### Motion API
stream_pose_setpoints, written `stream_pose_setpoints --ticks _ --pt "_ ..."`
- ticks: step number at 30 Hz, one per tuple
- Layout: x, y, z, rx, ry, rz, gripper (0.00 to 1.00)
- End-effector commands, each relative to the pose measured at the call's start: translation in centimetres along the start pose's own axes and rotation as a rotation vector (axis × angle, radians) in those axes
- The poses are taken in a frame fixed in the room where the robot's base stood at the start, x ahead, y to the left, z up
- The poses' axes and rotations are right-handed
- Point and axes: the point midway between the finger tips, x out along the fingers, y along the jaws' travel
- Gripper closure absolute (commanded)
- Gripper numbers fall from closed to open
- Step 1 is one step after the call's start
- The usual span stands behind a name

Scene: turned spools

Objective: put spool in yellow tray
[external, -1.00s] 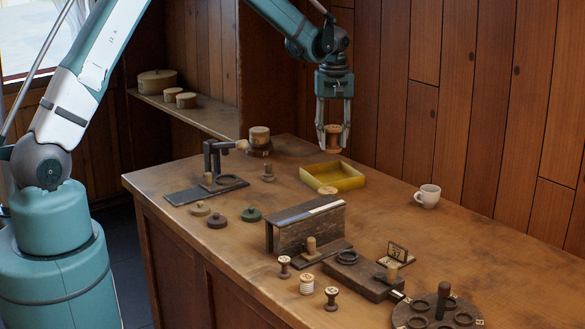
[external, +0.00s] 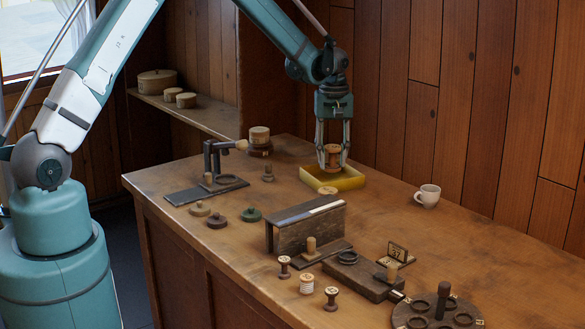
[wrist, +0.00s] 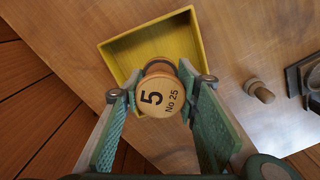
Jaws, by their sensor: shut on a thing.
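My gripper (external: 333,160) is shut on a wooden spool (external: 332,152), holding it upright by its sides. In the wrist view the spool's pale top (wrist: 158,97) reads "5" and "No 25", between the two fingers (wrist: 160,90). The yellow tray (external: 347,184) is a shallow square box on the bench. The tray's visible floor is empty. The exact height of the spool above it is unclear.
Several spools (external: 306,284) stand at the front. The wood-panelled wall (external: 460,120) rises close behind the bench.

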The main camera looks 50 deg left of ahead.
Motion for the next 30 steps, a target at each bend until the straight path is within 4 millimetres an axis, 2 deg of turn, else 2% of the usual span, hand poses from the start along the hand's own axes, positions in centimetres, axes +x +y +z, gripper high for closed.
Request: stream_pose_setpoints --ticks 7,18,30 --pt "0.5 0.0 0.0 0.000 0.000 0.000 0.81" --pt "3.7 0.0 0.0 0.000 0.000 0.000 0.81" --pt "4.0 0.0 0.0 0.000 0.000 0.000 0.81"
